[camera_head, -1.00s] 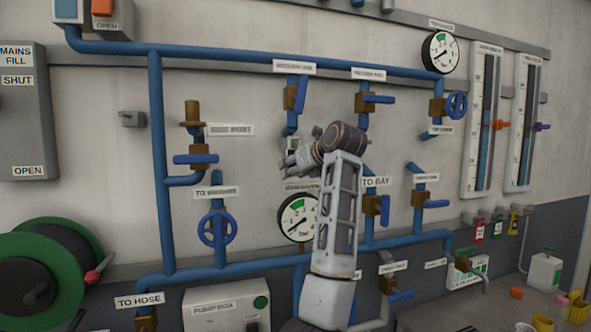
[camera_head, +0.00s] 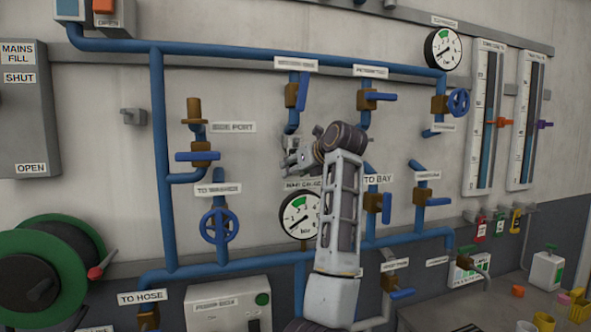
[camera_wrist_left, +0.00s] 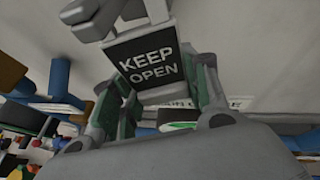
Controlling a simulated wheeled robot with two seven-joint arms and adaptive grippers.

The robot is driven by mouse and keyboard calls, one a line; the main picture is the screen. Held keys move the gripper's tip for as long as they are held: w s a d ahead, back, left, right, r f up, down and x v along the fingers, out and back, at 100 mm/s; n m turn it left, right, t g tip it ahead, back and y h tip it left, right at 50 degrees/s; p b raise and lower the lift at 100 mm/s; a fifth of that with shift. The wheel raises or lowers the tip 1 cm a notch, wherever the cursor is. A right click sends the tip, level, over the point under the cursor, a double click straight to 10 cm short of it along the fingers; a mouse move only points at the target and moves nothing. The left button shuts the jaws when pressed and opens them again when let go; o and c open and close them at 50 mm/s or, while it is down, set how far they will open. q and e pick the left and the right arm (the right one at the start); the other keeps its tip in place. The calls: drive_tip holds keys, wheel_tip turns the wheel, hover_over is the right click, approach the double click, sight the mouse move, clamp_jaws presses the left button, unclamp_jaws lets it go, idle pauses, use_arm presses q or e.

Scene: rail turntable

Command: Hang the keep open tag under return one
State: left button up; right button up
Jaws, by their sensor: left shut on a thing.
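The keep open tag (camera_wrist_left: 150,62) is a black plate with white lettering and a grey edge, between my left gripper's fingers in the left wrist view. My left gripper (camera_wrist_left: 155,88) is shut on it. In the head view my left gripper (camera_head: 298,158) is at the wall below the upper middle valve (camera_head: 291,95), and the tag cannot be made out there. The label above that valve (camera_head: 297,63) is too blurred to read surely as return one. A small grey piece (camera_head: 291,143) sits below the valve, partly behind the gripper. My right gripper is not in view.
Blue pipes and valves cover the wall. A main gauge (camera_head: 299,216) is just below my gripper, partly behind my arm. Another blue-handled valve (camera_head: 367,98) is to the right. A grey hook (camera_head: 133,117) is on the wall at left. Bare wall lies left of the gripper.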

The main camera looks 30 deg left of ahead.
use_arm(q)
drive_tip(key=o, duration=0.9)
drive_tip(key=v, duration=1.2)
drive_tip(key=shift+r, duration=0.1)
